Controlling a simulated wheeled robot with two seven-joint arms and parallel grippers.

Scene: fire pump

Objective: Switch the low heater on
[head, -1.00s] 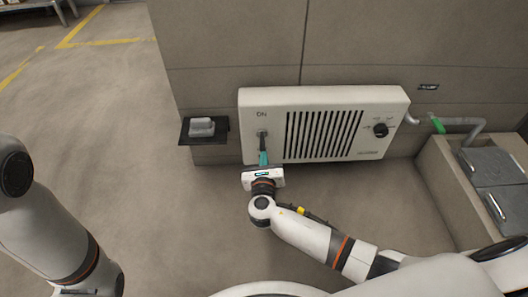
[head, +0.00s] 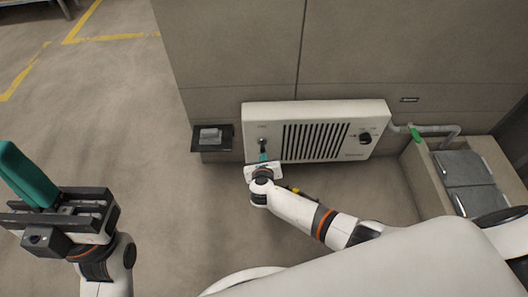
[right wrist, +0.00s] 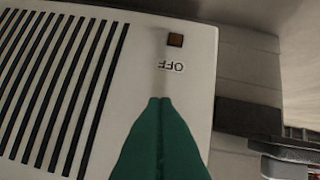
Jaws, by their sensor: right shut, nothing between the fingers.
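The low heater (head: 372,118) is a white box with a black slatted grille, low on the wall in the head view. A small dark switch (head: 262,143) sits on its left part. My right gripper (head: 263,156) is shut and empty, its green fingertips at or just below that switch; contact is unclear. In the right wrist view, the shut fingertips (right wrist: 160,100) lie over the heater face (right wrist: 140,60), below an upside-down OFF label (right wrist: 171,67) and a dark amber square (right wrist: 175,40). My left gripper (head: 30,175) is raised at the left, away from the heater, its opening unclear.
A black knob (head: 365,138) is on the heater's right. A dark wall shelf (head: 198,136) holding a grey block (head: 210,135) is to its left. A pipe with a green handle (head: 415,134) and a bin with grey lids (head: 463,168) stand right. The left floor is clear.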

